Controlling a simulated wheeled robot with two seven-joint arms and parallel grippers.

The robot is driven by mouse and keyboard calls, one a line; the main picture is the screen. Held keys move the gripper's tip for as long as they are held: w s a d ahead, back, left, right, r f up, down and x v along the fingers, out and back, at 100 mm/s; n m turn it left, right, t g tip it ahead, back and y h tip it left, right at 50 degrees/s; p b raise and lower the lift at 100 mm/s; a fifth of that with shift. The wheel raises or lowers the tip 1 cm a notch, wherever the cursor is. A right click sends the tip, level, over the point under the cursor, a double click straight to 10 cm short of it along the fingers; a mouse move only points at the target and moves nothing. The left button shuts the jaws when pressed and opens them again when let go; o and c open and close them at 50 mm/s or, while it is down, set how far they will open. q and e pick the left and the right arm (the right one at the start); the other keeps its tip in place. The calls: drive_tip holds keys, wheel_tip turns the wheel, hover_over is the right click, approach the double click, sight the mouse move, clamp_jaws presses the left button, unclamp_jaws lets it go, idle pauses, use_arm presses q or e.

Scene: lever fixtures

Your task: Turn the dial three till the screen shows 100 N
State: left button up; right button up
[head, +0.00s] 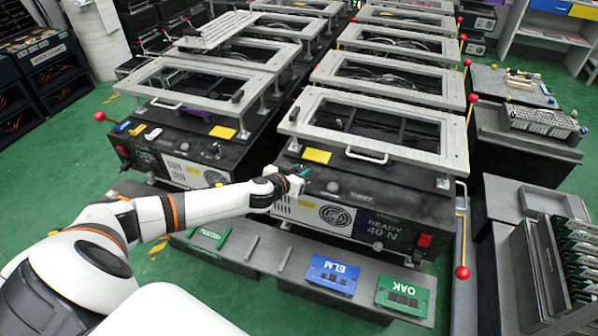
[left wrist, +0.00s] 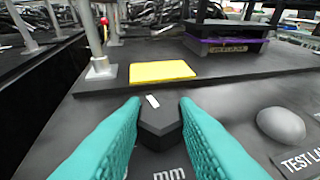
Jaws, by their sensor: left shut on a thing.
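The near fixture labelled THREE (head: 362,196) has a blue screen (head: 384,229) that reads READY 40 N. My left gripper (head: 304,173) is at the top front edge of this fixture, left of the label. In the left wrist view its teal fingers are shut on a dark, angular dial (left wrist: 160,122) with a white mark on top. The lettering "mm" shows just below the dial. In the head view the gripper hides the dial. My right gripper is not in view.
A grey rounded knob (left wrist: 281,125) labelled TEST LA... stands right of the dial. A yellow label (left wrist: 161,72) lies behind it. The fixture has a red button (head: 424,240) and a red-ball lever (head: 462,272). ELM (head: 333,273) and OAK (head: 405,294) plates lie on the front shelf.

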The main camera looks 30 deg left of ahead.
use_arm(q)
drive_tip(key=shift+a+m+h, duration=0.2)
drive_tip(key=shift+m+h, duration=0.5)
drive_tip(key=shift+h, duration=0.1)
drive_tip(key=m+h, duration=0.1)
drive_tip(key=m+h+p, duration=0.1)
drive_tip(key=m+g+h, duration=0.1)
drive_tip(key=shift+w+a+r+h, duration=0.15)
drive_tip(key=shift+a+h, duration=0.1)
drive_tip(key=shift+h, duration=0.15)
drive_tip(key=shift+a+m+g+h, duration=0.1)
drive_tip(key=shift+m+g+h, duration=0.4)
drive_tip(key=shift+m+h, duration=0.6)
drive_tip(key=m+g+h+b, duration=0.2)
drive_tip(key=m+b, duration=0.1)
drive_tip(key=shift+w+a+f, duration=0.1)
drive_tip(key=shift+w+f, duration=0.05)
drive_tip(key=shift+f, duration=0.2)
drive_tip(key=shift+r+m+g+h+b, duration=0.15)
drive_tip(key=shift+m+g+h+b, duration=0.9)
drive_tip(key=shift+b, duration=0.5)
drive_tip(key=o, duration=1)
